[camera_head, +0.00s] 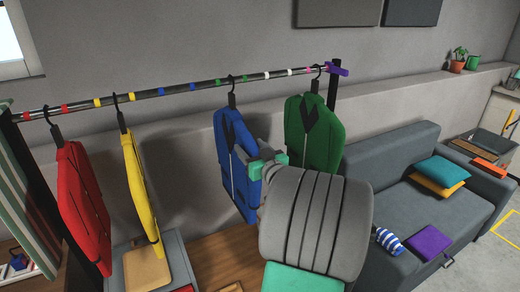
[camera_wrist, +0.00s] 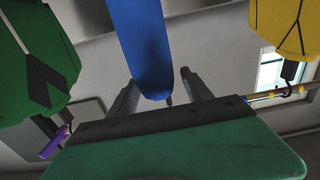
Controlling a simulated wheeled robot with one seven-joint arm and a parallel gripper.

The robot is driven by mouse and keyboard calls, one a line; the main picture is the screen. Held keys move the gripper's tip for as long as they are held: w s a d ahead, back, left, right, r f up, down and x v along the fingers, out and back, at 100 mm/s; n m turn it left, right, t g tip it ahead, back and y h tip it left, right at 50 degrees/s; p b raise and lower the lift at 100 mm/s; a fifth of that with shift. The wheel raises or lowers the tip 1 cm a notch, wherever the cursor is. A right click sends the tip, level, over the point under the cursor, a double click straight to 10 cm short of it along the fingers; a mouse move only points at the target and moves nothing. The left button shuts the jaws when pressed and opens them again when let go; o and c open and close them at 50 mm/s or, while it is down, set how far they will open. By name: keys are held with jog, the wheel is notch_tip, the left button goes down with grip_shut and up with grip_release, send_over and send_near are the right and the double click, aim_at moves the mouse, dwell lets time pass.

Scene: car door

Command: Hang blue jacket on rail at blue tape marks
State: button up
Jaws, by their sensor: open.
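The blue jacket (camera_head: 237,160) hangs from its dark hanger on the rail (camera_head: 137,92). Its hook sits between two green tape marks, right of the two blue tape marks (camera_head: 178,88). My gripper (camera_head: 254,152) is at the jacket's right side, in front of it, and covers part of it. In the wrist view the blue jacket (camera_wrist: 140,45) shows between and beyond the two spread fingers of my gripper (camera_wrist: 160,90). The gripper is open. Whether a finger touches the jacket I cannot tell. The blue jacket's hook is out of the wrist view.
A green jacket (camera_head: 314,133) hangs at the rail's right end, by the purple end piece (camera_head: 337,69). A yellow jacket (camera_head: 141,185) and a red jacket (camera_head: 82,205) hang left of the blue marks. A grey sofa (camera_head: 405,215) stands right. The rail around the blue marks is free.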

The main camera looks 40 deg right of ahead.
jog(key=shift+x, duration=1.15)
grip_shut()
